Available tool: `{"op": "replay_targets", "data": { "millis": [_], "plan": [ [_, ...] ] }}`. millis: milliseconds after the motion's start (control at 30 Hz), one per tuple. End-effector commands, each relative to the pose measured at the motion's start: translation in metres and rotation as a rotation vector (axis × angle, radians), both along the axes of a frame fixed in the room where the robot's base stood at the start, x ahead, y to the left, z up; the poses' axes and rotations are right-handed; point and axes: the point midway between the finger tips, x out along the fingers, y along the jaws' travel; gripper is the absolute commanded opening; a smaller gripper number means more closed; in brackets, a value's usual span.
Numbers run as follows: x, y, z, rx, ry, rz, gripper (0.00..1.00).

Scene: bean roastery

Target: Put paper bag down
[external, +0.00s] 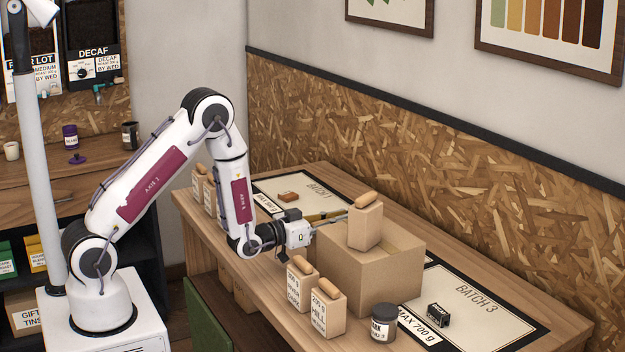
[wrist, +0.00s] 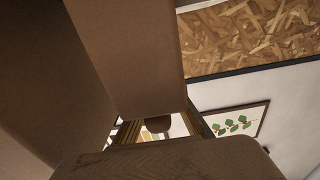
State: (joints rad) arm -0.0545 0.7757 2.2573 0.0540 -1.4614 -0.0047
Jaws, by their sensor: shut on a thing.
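A plain brown paper bag (external: 365,228) with a rolled tan top stands upright in my gripper (external: 346,217) in the external view. The gripper reaches it from the left, with its fingers shut on the bag. In the external view the bag overlaps the top of a large cardboard box (external: 350,280); I cannot tell whether it touches the box or hangs above it. In the wrist view, brown surfaces (wrist: 125,50) fill much of the picture, and I cannot separate bag from box there.
Two labelled paper bags (external: 328,308) and a dark jar (external: 383,323) stand in front of the box. The BATCH 3 mat (external: 480,300) with a small black item (external: 438,314) lies to the right. The BATCH 1 mat (external: 325,188) lies behind, with more bags at the left.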

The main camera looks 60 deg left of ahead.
Motion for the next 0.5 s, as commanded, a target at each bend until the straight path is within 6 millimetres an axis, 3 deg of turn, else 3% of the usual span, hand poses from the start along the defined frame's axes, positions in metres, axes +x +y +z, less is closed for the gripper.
{"op": "replay_targets", "data": {
  "millis": [267, 500],
  "plan": [
    [0.000, 0.000, 0.011, 0.000, -0.003, 0.000, 0.00],
    [0.000, 0.000, 0.033, 0.000, -0.004, 0.000, 0.00]
  ]
}}
